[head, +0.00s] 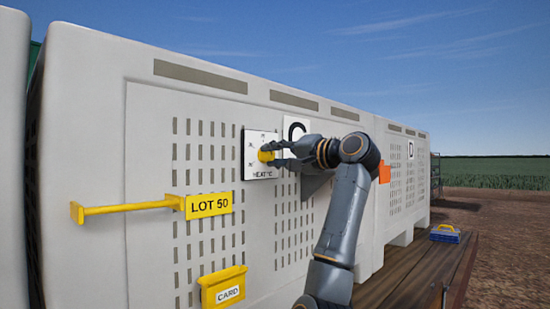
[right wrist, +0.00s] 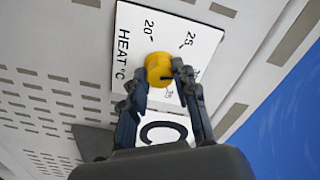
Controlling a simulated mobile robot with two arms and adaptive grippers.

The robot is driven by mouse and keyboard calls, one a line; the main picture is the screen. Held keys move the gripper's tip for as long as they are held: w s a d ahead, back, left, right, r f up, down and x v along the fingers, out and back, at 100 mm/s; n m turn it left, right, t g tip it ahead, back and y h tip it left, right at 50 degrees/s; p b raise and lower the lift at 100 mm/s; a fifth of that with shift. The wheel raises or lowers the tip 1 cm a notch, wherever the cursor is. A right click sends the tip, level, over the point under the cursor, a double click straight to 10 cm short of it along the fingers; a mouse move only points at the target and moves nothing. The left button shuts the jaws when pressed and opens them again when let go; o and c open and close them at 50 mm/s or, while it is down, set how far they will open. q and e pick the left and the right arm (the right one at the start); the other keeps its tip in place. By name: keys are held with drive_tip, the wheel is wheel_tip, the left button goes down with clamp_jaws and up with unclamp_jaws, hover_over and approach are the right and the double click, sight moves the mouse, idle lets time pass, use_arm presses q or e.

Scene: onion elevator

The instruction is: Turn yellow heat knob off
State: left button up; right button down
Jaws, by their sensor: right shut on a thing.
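The yellow heat knob (head: 265,153) sits on a white square dial plate (head: 262,170) marked "HEAT °C" on the front of a pale crate. My right gripper (head: 275,151) reaches in from the right, with its fingertips at the knob. In the right wrist view the knob (right wrist: 159,69) lies between the two fingertips, and the right gripper (right wrist: 160,76) is shut on it. A dark mark shows on the knob. The numbers 20 and 25 show on the plate (right wrist: 135,35); other marks are partly hidden by the fingers. My left gripper is not in view.
A yellow bar handle (head: 130,208) with a "LOT 50" label (head: 209,204) sticks out at left. A yellow "CARD" holder (head: 222,288) is below it. A blue and yellow box (head: 445,234) stands on the wooden deck (head: 400,280) at right.

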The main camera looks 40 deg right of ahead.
drive_tip(key=m, duration=0.7)
drive_tip(key=shift+b, duration=0.4)
drive_tip(key=m, duration=0.7)
drive_tip(key=shift+m+b, duration=0.3)
drive_tip(key=shift+m, duration=0.1)
drive_tip(key=m, duration=0.3)
drive_tip(key=shift+m, duration=0.3)
drive_tip(key=m, duration=0.2)
drive_tip(key=shift+m, duration=0.3)
drive_tip(key=m+p, duration=0.1)
drive_tip(key=m, duration=0.2)
drive_tip(key=shift+m, duration=0.3)
drive_tip(key=shift+f+m+p, duration=0.15)
drive_tip(key=shift+m+p, duration=0.4)
drive_tip(key=shift+m, duration=0.85)
drive_tip(key=shift+f, duration=0.1)
